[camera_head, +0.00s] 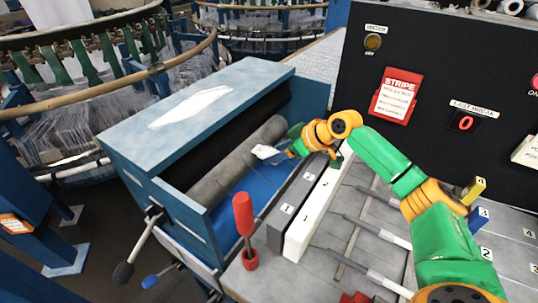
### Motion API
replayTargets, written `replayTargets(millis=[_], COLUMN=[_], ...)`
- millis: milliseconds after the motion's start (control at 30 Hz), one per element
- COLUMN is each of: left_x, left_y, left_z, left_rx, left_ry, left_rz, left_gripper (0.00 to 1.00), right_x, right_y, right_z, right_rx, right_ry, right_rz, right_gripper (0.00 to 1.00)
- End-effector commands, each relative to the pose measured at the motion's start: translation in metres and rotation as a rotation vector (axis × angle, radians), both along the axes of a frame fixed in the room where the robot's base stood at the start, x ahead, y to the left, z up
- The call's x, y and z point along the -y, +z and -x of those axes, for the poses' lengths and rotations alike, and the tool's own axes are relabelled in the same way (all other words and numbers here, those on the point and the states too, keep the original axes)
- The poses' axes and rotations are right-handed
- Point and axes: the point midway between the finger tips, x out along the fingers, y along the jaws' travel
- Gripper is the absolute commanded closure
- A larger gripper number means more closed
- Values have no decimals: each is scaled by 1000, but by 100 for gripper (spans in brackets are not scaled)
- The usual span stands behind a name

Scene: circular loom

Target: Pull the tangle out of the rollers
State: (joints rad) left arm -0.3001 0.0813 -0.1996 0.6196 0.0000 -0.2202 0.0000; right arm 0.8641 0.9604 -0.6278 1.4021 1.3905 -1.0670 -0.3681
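The rollers (238,160) lie in an open blue housing, a grey one in front of a black one. A small white piece (265,152), perhaps the tangle, shows at the right part of the grey roller. My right gripper (285,150) reaches in from the right, with its tips at or against this white piece. The tips are small and partly covered, so I cannot tell whether they are shut on it. My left gripper is not in view.
A red-handled tool (243,215) stands upright at the bench's front left. Numbered grey (290,203) and white (312,210) bars lie beside the housing. A black control panel (440,70) stands behind.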

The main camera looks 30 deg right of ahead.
Motion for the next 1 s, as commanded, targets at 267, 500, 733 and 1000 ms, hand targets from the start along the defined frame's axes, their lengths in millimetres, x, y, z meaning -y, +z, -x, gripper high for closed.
replayTargets(millis=[267,500,733,1000], left_x=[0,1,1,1], left_y=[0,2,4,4], left_z=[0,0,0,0], left_rx=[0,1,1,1], left_ry=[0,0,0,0], left_rz=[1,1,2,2], left_gripper=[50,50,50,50], right_x=[0,3,7,22], right_y=[0,0,0,1], right_z=[0,4,11,36], right_rx=[0,-1,-1,-1], right_ry=[0,-1,-1,-1], right_rz=[0,1,1,2], right_gripper=[100,100,100,100])
